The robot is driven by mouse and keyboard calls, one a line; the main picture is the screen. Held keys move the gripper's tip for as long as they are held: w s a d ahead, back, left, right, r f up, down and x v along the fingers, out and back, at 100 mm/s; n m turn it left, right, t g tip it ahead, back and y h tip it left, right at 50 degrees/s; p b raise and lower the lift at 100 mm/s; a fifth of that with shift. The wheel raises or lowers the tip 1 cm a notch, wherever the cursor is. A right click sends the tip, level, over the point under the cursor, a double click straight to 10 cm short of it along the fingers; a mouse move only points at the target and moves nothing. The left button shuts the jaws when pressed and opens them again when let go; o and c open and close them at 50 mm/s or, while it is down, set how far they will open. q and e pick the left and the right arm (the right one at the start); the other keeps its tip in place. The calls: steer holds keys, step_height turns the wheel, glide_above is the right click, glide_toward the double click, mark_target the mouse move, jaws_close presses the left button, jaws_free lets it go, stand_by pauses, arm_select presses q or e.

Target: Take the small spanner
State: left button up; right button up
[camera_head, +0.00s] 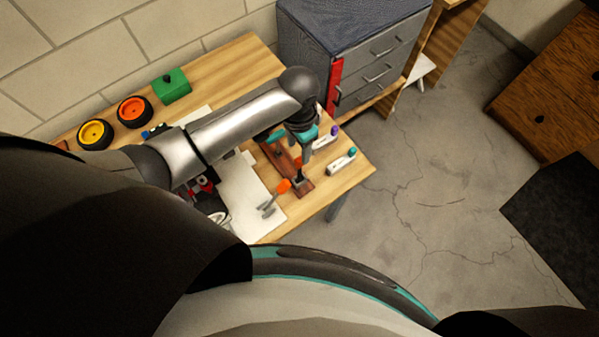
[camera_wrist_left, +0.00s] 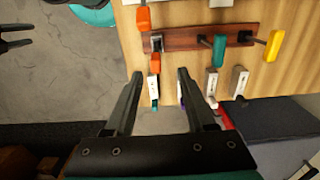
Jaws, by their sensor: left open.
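A dark red-brown wooden tool rack (camera_head: 276,156) lies near the right end of the workbench; it also crosses the top of the left wrist view (camera_wrist_left: 185,38). It holds tools with an orange handle (camera_wrist_left: 155,62), a teal handle (camera_wrist_left: 219,50) and a yellow handle (camera_wrist_left: 273,46). I cannot tell which tool is the small spanner. An orange-handled tool with a grey metal end (camera_head: 270,206) lies on a white sheet. My left gripper (camera_head: 302,150) is over the rack; its fingers (camera_wrist_left: 160,77) are apart with nothing held. A dark two-pronged shape (camera_wrist_left: 16,37) may be my right gripper.
Wheels (camera_head: 135,111) and a green box (camera_head: 173,86) are at the bench's far left. A grey drawer cabinet (camera_head: 350,50) stands behind.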

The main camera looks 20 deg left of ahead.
mark_target(299, 159)
arm_select(q)
steer(key=shift+s+d+f+b, duration=0.1)
steer(key=shift+s+f+b, duration=0.1)
steer(key=shift+f, duration=1.15)
steer(key=shift+s+d+f+b, duration=0.1)
steer(key=shift+f+b, duration=0.05)
steer(key=shift+f, duration=1.15)
steer(key=shift+c, duration=0.2)
jaws_close()
